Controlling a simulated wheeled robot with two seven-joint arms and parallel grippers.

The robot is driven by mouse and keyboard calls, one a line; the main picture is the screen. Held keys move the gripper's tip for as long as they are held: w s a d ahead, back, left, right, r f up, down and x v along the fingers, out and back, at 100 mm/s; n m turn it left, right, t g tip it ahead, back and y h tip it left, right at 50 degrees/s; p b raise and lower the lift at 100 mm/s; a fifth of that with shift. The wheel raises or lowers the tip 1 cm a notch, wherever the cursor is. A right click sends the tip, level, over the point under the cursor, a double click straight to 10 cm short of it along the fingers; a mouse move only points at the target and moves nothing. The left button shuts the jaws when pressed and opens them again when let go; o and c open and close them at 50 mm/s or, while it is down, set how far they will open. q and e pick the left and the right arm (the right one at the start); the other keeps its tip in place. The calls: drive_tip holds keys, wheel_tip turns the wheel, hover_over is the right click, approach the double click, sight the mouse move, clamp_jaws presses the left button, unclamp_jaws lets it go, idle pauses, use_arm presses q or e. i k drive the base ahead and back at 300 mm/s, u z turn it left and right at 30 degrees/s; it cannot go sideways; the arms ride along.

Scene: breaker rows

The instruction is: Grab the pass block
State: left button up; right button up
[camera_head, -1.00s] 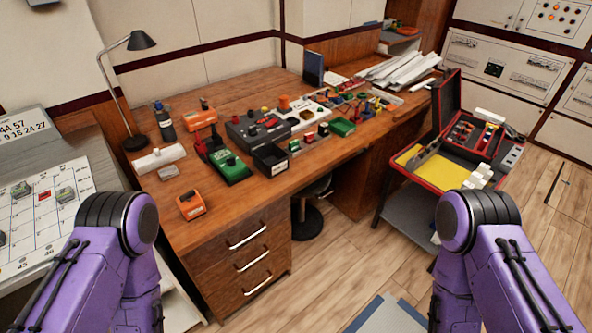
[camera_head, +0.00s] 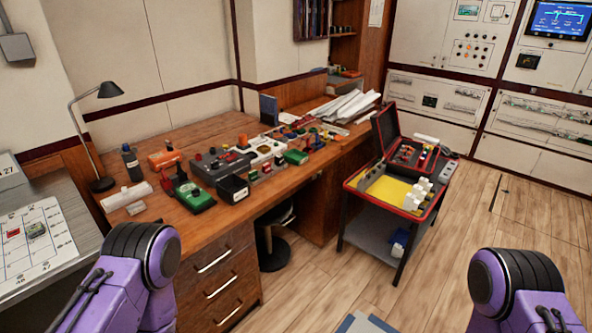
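I cannot tell for certain which object is the pass block. Several small white blocks (camera_head: 418,192) stand on the right part of the red-rimmed cart (camera_head: 352,184), beside its yellow surface (camera_head: 388,190). Coloured devices crowd the wooden desk (camera_head: 225,128), among them a green one (camera_head: 194,198), a black open box (camera_head: 233,189) and an orange one (camera_head: 165,156). Only purple and black links of my two arms show, at the lower left and lower right. Both grippers are out of view.
An open case (camera_head: 404,152) stands on the cart's far side. A lamp (camera_head: 108,90), bottle (camera_head: 131,163) and white roll (camera_head: 126,197) are at the desk's left. Wall panels (camera_head: 437,101) stand behind. Floor right of the cart is clear.

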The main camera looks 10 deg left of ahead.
sight(253, 175)
drive_tip(key=z, duration=0.65)
drive_tip(key=i, duration=1.8)
drive_tip(key=u, duration=0.95)
drive_tip(key=i, duration=0.7)
drive_tip(key=u, duration=0.8)
